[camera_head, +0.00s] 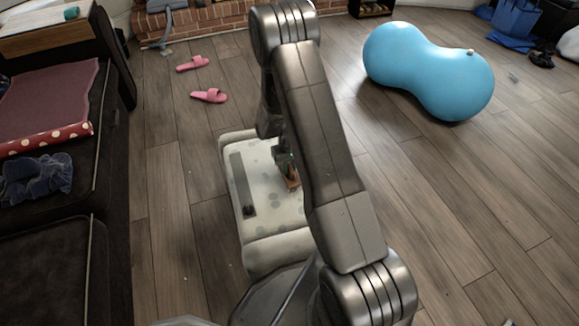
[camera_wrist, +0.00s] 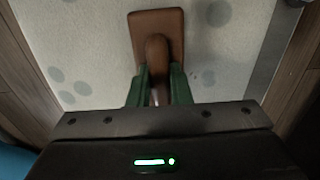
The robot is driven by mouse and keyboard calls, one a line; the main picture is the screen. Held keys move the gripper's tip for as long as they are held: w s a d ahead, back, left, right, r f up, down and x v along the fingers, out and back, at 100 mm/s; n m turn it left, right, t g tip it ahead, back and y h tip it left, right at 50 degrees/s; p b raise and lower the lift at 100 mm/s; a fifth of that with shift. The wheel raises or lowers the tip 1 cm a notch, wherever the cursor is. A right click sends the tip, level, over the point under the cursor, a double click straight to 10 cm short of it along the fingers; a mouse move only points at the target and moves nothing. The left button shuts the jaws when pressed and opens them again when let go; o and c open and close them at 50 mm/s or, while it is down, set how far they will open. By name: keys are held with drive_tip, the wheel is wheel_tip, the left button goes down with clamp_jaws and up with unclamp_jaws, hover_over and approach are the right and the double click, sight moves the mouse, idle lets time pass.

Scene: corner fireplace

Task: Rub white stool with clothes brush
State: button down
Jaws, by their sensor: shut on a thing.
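The white stool (camera_head: 262,246) stands on the wooden floor in front of me, with its pale, grey-spotted top partly hidden by my arm. In the wrist view the stool top (camera_wrist: 90,40) fills most of the picture. My gripper (camera_wrist: 158,88) has green fingers shut on the handle of the brown clothes brush (camera_wrist: 160,22). The brush also shows in the head view (camera_head: 291,180), over the stool top beside my arm. The brush is at or just above the surface; I cannot tell whether it touches.
A grey strip (camera_head: 241,182) lies along the stool's left side. A dark sofa (camera_head: 50,255) stands at the left, with pink slippers (camera_head: 208,96) on the floor behind the stool. A blue peanut ball (camera_head: 430,75) lies at the back right.

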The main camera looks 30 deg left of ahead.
drive_tip(key=shift+f+b, duration=0.5)
drive_tip(key=shift+f, duration=0.2)
drive_tip(key=shift+w, duration=0.1)
